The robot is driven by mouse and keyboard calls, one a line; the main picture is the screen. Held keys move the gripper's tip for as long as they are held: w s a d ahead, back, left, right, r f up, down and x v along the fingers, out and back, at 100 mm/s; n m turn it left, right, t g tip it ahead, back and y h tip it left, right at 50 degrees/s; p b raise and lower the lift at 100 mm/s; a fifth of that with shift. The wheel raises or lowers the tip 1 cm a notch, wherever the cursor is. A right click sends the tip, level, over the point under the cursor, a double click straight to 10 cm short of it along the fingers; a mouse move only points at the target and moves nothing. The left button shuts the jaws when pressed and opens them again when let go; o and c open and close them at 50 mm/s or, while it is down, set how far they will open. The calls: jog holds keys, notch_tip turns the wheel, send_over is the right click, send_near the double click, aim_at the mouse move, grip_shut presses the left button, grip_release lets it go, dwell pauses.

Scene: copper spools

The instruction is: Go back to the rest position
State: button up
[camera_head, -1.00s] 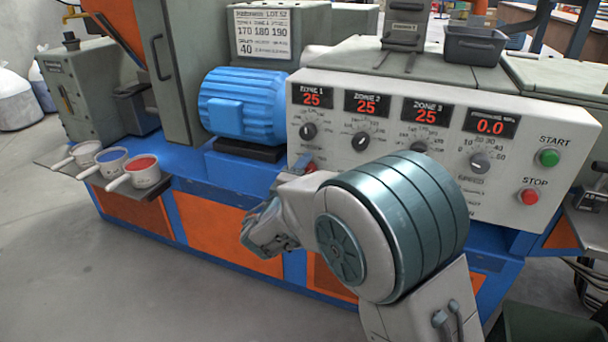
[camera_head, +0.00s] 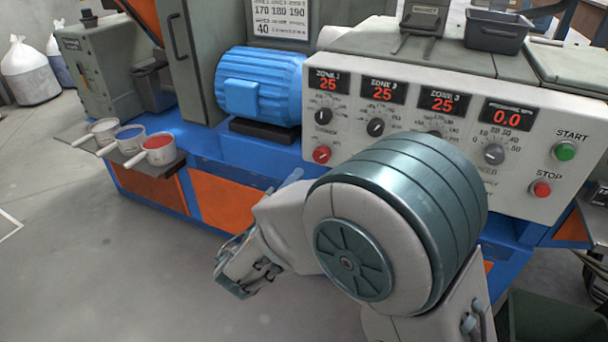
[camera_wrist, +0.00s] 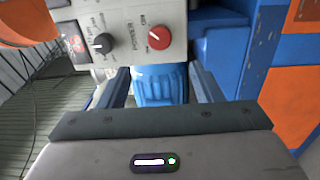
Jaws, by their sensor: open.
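My gripper (camera_head: 236,278) is in front of the blue and orange machine, apart from it, left of the big teal arm joint in the head view. In the wrist view the two fingers of my gripper (camera_wrist: 160,82) are spread with nothing held between them. The red power knob (camera_wrist: 159,38) is beyond the fingers, beside the word ON, and nothing touches it. The red knob also shows on the white control panel in the head view (camera_head: 321,154).
The control panel (camera_head: 525,158) has zone displays reading 25 and one reading 0.0, with green START and red STOP buttons. A blue motor (camera_head: 258,88) stands left of it. Small cups (camera_head: 159,155) sit on a shelf. Floor at left is open; a dark green bin (camera_head: 550,318) is at lower right.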

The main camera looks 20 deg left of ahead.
jog(key=shift+s, duration=0.45)
jog(key=d+r+m+g+h+p, duration=0.3)
jog(key=d+r+g+p, duration=0.15)
jog(key=d, duration=0.55)
jog(key=d+r+m+g+h+p, duration=0.25)
jog(key=d+r+p, duration=0.25)
jog(key=d, duration=0.4)
jog(key=d+r+m+g+h+p, duration=0.3)
jog(key=d+r+g+p, duration=0.15)
jog(key=d, duration=0.55)
jog(key=s+d+r+m+g+y+p, duration=0.45)
jog(key=s+d+r+p, duration=0.3)
jog(key=p, duration=0.25)
jog(key=s+a+r+m+y+p, duration=0.1)
jog(key=s+r+m+y+p, duration=0.3)
jog(key=r+p, duration=0.5)
jog(key=shift+s+r+y, duration=0.45)
jog(key=shift+s+y, duration=0.15)
jog(key=shift+s, duration=0.2)
